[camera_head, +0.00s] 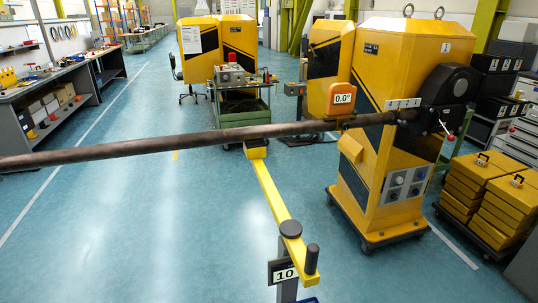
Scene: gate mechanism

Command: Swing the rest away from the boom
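The boom (200,137) is a long dark brown pole. It runs roughly level from the left edge to the black hub on the yellow gate cabinet (395,130) at the right. The rest is a yellow swing arm (272,195) on a grey post in the lower middle. It reaches away from me, and its far end block (256,151) shows just below the boom; I cannot tell whether they touch. Neither of my grippers is in view.
A sign reading 10 (284,271) hangs on the post. Stacked yellow weights (490,195) stand at the right. A green cart (240,105) stands behind the boom. Blue floor left of the rest is clear.

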